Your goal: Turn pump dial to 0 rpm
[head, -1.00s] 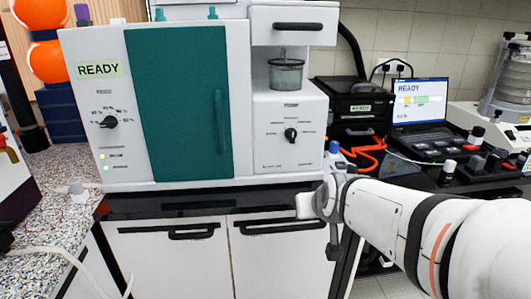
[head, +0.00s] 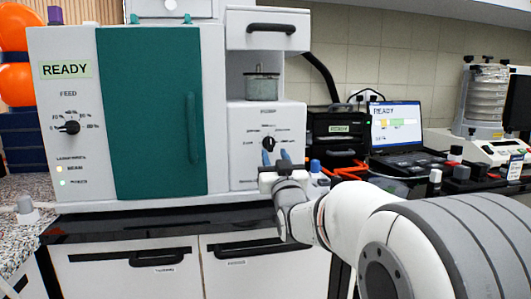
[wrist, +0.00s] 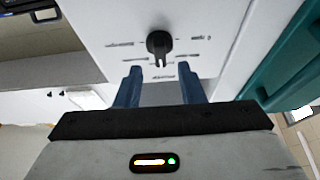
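The pump dial (head: 268,143) is a black knob on the white panel right of the teal door. It also shows in the wrist view (wrist: 160,43), with its narrow pointer toward my fingers and small printed marks around it, too small to read. My gripper (head: 276,157) has two blue fingers, spread apart and empty, just in front of the lower part of this panel. In the wrist view my gripper (wrist: 160,76) is open, with the dial beyond the gap between the fingertips and roughly centred on it. The fingers do not appear to touch the dial.
A second black knob (head: 69,127), labelled FEED, is on the left panel below a READY sign (head: 66,69). The teal door (head: 150,120) has a projecting handle. A clear jar (head: 262,87) sits above the pump panel. A laptop (head: 397,125) and orange cable are at right.

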